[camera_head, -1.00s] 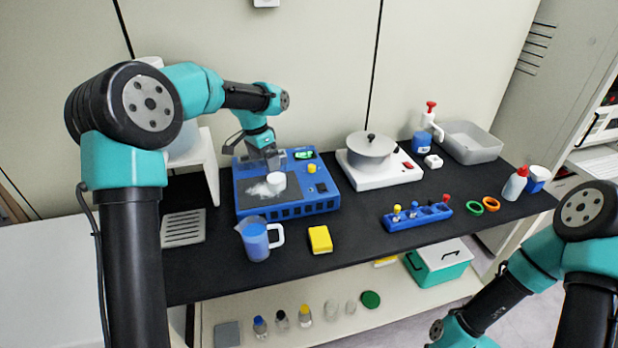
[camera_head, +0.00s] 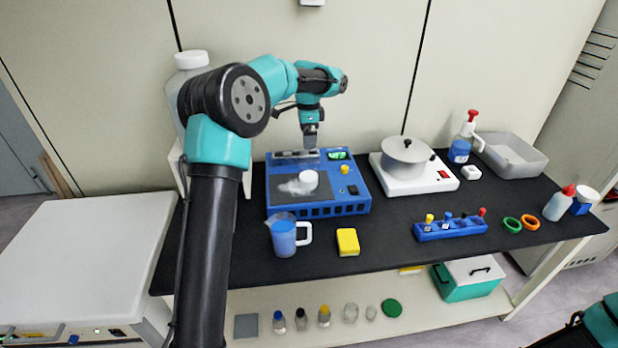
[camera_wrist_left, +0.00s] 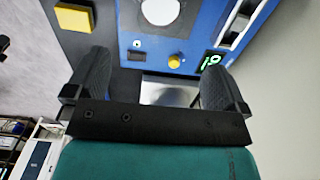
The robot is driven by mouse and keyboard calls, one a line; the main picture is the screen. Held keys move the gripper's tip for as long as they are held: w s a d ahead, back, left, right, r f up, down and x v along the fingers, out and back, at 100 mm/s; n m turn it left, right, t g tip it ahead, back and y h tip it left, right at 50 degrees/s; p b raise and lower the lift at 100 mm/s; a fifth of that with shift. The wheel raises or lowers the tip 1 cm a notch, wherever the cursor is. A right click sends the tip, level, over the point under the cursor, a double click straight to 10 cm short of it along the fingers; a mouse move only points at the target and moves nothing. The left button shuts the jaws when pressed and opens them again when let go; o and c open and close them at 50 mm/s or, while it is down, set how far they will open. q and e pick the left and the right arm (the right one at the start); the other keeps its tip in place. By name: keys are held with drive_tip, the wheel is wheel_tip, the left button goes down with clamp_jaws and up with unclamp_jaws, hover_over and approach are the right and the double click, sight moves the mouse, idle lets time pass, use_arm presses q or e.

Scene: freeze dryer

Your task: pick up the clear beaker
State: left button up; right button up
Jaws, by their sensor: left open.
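Two small clear glass vessels stand on the lower shelf in the head view, a larger one (camera_head: 351,313) and a smaller one (camera_head: 371,313); I cannot tell whether either is the beaker. A clear jug (camera_head: 283,238) with blue contents and a white handle stands upright on the black bench top. My left gripper (camera_head: 310,143) is over the back of the blue device (camera_head: 345,207), well apart from all these vessels. In the left wrist view its fingers (camera_wrist_left: 155,62) are spread, with a shiny grey patch of unclear nature visible between them. My right gripper is out of view.
A yellow block (camera_head: 347,242) lies right of the jug. A hotplate with a pot (camera_head: 404,156) and a blue rack (camera_head: 450,230) stand farther right. Capped bottles (camera_head: 301,318) line the lower shelf.

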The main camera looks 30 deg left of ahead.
sight(309, 162)
use_arm(q)
wheel_tip(309, 162, down, 10)
drive_tip(key=shift+r, duration=0.25)
drive_tip(key=shift+f, duration=0.1)
drive_tip(key=shift+w+f, duration=0.15)
drive_tip(key=shift+f, duration=2.35)
drive_tip(key=shift+c, duration=0.5)
drive_tip(key=c, duration=1)
drive_tip(key=shift+r, duration=0.25)
drive_tip(key=shift+r, duration=1.55)
drive_tip(key=s+d+r, duration=0.1)
drive_tip(key=s+d, duration=0.7)
drive_tip(key=s, duration=0.5)
drive_tip(key=shift+s+d+r, duration=0.2)
drive_tip(key=shift+s+r, duration=0.05)
drive_tip(key=shift+s, duration=0.05)
